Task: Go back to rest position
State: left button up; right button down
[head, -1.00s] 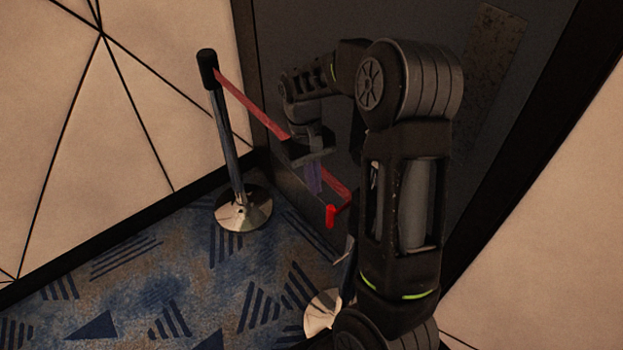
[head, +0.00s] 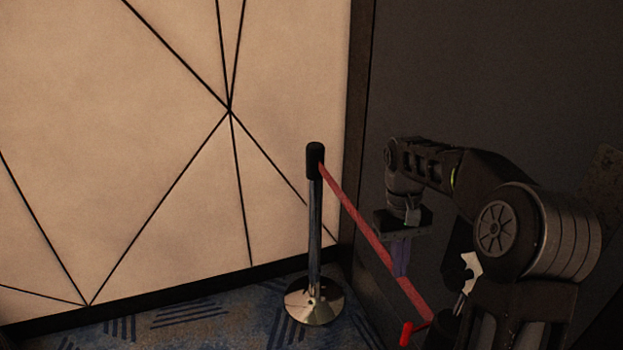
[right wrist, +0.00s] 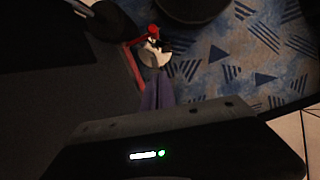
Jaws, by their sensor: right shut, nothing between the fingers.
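My right gripper (head: 400,258) is shut and empty, pointing down at the end of my right arm. Its purple fingers also show in the right wrist view (right wrist: 157,93). In the head view the fingers overlap the red barrier belt (head: 345,205); I cannot tell whether they touch it. The belt runs from the black top of a chrome post (head: 315,235) down to the right. It ends near a red piece (head: 406,333) beside my arm. My left gripper is not in view.
The post stands on a round chrome base (head: 313,303) on blue patterned carpet (head: 205,318). A pale panelled wall (head: 150,130) stands at left, and a dark wall panel (head: 480,80) rises behind my right arm. The right wrist view shows open carpet at right.

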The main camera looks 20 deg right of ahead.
jog(key=w+a+f+t, duration=0.35)
jog(key=w+f, duration=0.25)
jog(key=w, duration=0.2)
jog(key=a+f+t+y, duration=0.2)
jog(key=a+f+t, duration=0.1)
jog(key=a+f, duration=1.1)
jog(key=s+a+f+g, duration=0.1)
jog(key=s+a+f, duration=0.3)
jog(key=s, duration=0.4)
jog(key=s+a+f+g+y, duration=0.1)
jog(key=s+a+f, duration=0.4)
jog(key=s, duration=0.3)
jog(key=s+a+f+g, duration=0.1)
jog(key=s+a+f, duration=0.3)
jog(key=s, duration=0.4)
jog(key=shift+s+a+f+y, duration=0.15)
jog(key=shift+s+a+y, duration=0.05)
jog(key=shift+a+y, duration=0.25)
